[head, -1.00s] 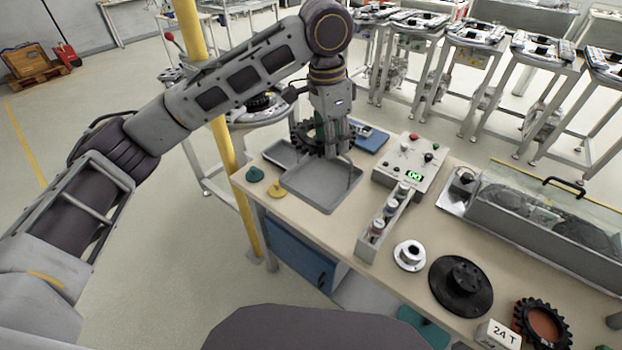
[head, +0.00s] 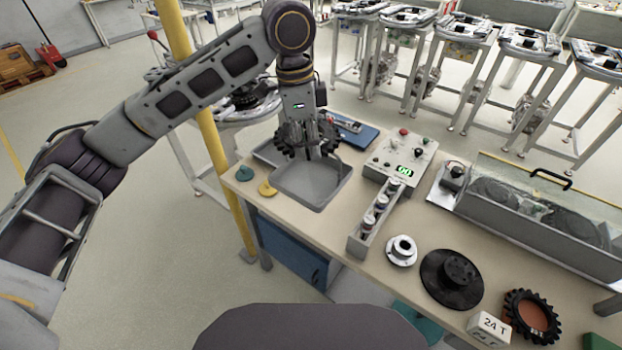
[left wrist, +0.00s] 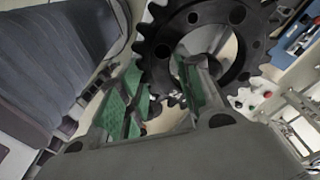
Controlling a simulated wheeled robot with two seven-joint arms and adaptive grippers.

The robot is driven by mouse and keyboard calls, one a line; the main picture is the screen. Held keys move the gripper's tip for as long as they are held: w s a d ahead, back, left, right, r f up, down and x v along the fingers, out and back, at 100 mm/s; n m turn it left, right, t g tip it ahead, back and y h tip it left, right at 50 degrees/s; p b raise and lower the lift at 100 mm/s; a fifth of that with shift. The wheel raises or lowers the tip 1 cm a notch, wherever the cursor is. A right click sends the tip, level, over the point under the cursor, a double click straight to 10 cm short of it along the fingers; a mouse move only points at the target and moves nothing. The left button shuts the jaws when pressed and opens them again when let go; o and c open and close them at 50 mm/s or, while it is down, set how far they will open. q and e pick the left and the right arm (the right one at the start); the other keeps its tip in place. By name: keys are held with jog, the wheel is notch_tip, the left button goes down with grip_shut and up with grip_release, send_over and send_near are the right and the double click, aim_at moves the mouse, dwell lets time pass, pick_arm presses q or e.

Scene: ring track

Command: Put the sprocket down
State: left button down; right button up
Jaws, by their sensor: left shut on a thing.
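A black toothed sprocket (head: 288,141) is held by my left gripper (head: 318,152) above the back part of a grey tray (head: 318,194) in the head view. In the left wrist view the sprocket (left wrist: 158,62) is large, with holes around its face and an open centre. The green-padded fingers of my left gripper (left wrist: 165,95) are at its rim. I cannot tell whether the sprocket touches the tray. My right gripper is not in view.
A smaller tray (head: 266,153) is behind, with a blue plate (head: 358,136) nearby. A control box (head: 402,160) and bottle rack (head: 362,238) stand to the right. A black flanged disc (head: 435,285), another sprocket (head: 515,322) and a "24 T" block (head: 490,327) are at front right.

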pick_arm(q)
jog(key=shift+r+m, duration=0.1)
jog(key=shift+m, duration=0.7)
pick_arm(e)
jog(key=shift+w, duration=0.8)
